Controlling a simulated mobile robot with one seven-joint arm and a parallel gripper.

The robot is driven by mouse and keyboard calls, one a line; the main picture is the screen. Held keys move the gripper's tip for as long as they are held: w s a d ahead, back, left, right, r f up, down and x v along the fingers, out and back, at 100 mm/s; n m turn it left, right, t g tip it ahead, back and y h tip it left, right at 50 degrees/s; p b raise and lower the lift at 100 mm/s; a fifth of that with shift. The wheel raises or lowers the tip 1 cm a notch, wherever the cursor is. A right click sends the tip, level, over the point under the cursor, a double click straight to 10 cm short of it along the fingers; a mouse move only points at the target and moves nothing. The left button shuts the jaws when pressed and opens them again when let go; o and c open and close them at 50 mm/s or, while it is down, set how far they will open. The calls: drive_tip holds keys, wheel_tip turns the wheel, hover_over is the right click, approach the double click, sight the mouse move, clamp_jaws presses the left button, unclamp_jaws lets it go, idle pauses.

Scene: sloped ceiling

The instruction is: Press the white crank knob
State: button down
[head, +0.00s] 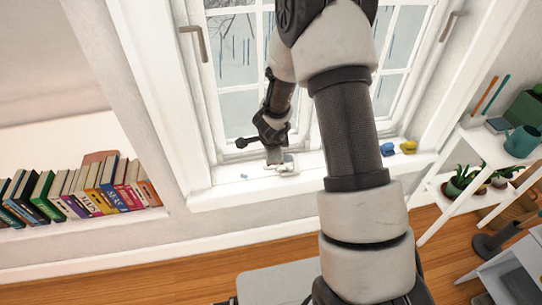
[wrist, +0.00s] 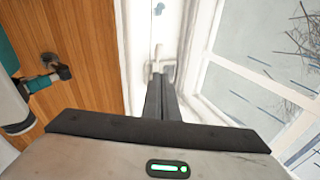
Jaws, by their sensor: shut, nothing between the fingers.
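The white crank knob (head: 287,167) is small and sits on the white window sill, at the foot of the window frame. In the wrist view the white crank (wrist: 154,68) shows just beyond my fingertips. My gripper (head: 274,157) points down at the sill, right beside the crank, and partly covers it in the head view. In the wrist view my gripper (wrist: 159,80) has its fingers together with nothing between them. The tips overlap the crank in the picture; I cannot tell whether they touch it.
The window sill (head: 225,194) is mostly clear. A small light-blue item (head: 243,176) lies left of the crank. A blue item (head: 387,149) and a yellow item (head: 408,147) stand to the right. Window handles (head: 194,42) stick out above. Books (head: 85,190) stand at left; a plant shelf (head: 483,147) is at right.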

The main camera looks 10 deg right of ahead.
drive_tip(key=shift+v, duration=1.5)
drive_tip(key=shift+r+p, duration=0.1)
drive_tip(key=shift+p, duration=0.2)
